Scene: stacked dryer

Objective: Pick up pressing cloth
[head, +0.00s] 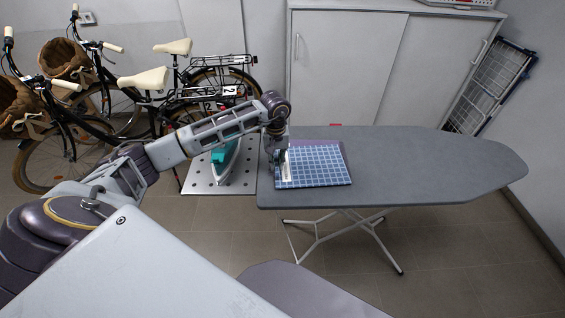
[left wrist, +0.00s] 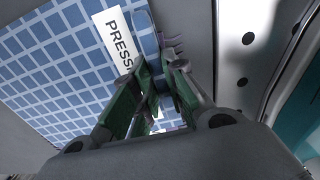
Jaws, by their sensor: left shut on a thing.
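The pressing cloth (head: 318,167) is a flat blue cloth with a pale grid and a purple edge. It lies on the left end of the grey ironing board (head: 430,165). In the left wrist view the cloth (left wrist: 60,80) shows a white label starting with "PRESS". My left gripper (head: 281,165) is over the cloth's left edge, beside the label. In the left wrist view my left gripper (left wrist: 162,75) is shut on that edge, fingers pointing down at the cloth. The exact pinch is partly hidden by the fingers. My right gripper is out of view.
A teal iron (head: 226,155) stands on the perforated metal rest (head: 205,181) left of the cloth. Bicycles (head: 130,90) stand behind at the left. A white cabinet (head: 345,65) is behind the board, and a folded drying rack (head: 490,88) leans at the right. The board's right part is clear.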

